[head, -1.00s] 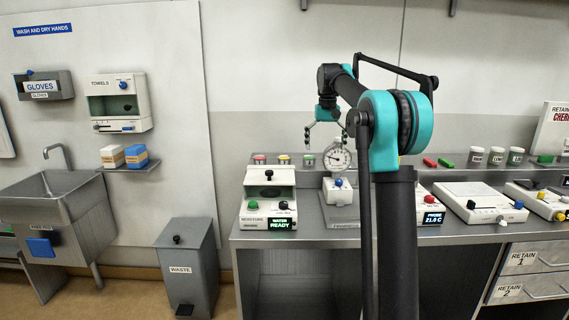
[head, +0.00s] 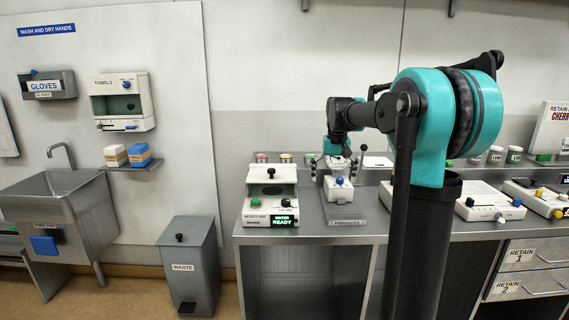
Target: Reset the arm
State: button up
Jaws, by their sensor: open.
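My gripper (head: 337,167) hangs from the end of my bent arm, pointing down over the steel counter (head: 318,235). Its fingers are apart, and nothing shows between them for certain. It is in front of the round white dial gauge, which it mostly covers. Just below the fingers stands a small white unit with a blue knob (head: 338,190). I cannot tell whether the fingers touch the gauge or the unit. My teal and black arm covers part of the counter to the right.
A white device (head: 271,200) with a lit green "READY" display stands left of my gripper. White instruments (head: 488,203) with coloured knobs stand to the right. Several small jars line the back shelf. The grey waste bin (head: 189,265) and sink (head: 60,195) are at the left.

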jog(key=s+d+f+t, duration=0.1)
jog(key=s+f, duration=1)
jog(key=s, duration=0.4)
jog(key=s+d+f+t, duration=0.1)
jog(key=s+f, duration=1)
jog(key=s, duration=0.4)
jog(key=shift+d+f+t, duration=0.15)
jog(key=shift+f+t, duration=0.25)
